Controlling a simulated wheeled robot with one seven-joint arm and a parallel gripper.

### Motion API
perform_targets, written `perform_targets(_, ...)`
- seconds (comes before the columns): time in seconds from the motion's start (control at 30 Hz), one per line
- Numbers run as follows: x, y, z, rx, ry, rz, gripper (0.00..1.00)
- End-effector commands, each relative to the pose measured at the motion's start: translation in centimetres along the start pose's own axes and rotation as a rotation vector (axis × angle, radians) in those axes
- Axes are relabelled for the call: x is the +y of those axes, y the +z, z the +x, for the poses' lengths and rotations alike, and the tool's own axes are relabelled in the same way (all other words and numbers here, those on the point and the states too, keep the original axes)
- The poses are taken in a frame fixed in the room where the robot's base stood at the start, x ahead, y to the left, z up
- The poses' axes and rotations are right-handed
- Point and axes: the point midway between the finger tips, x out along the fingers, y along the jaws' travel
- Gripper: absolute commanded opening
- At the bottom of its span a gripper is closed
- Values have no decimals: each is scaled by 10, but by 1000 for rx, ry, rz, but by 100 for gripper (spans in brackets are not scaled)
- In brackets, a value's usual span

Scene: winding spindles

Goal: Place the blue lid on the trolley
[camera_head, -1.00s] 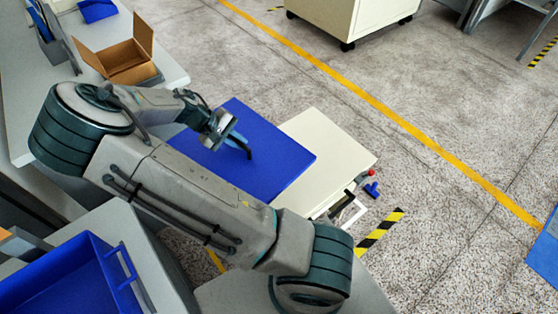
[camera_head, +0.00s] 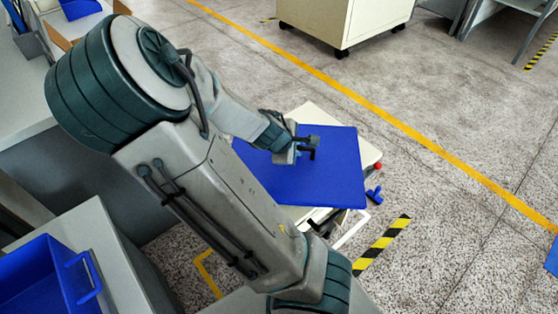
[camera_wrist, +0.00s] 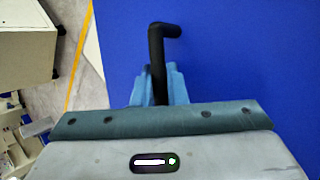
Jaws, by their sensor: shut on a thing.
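The blue lid (camera_head: 335,178) is a flat blue panel with a dark handle (camera_wrist: 158,50). In the head view it lies over most of the cream trolley top (camera_head: 317,116), whose far edge and right corner show past it. Whether the lid touches the trolley cannot be told. My gripper (camera_head: 306,148) is at the lid's middle, shut on the black handle. In the wrist view the fingers (camera_wrist: 160,85) close around the handle's near part, and the lid fills most of the picture.
A cream cabinet on casters (camera_head: 345,22) stands at the back. A grey bench (camera_head: 35,100) is at the left, with a blue bin (camera_head: 40,285) at lower left. A yellow line (camera_head: 400,125) crosses the open floor, and a striped floor mark (camera_head: 384,243) lies at front.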

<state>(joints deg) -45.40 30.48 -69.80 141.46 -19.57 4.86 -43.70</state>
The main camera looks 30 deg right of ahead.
Motion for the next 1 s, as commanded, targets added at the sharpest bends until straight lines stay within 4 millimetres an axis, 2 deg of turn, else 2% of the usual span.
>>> perform_targets(0.03,0,-14,10,-1,2,0,0)
perform_targets(0.2,6,-53,25,-2,1,2,0)
perform_targets(0.33,9,-72,32,-2,0,2,0)
perform_targets(0.53,8,-81,38,-2,-2,3,0)
perform_targets(0.8,-11,-91,66,-3,-2,3,0)
perform_targets(1.0,-10,-91,66,-1,-1,4,0)
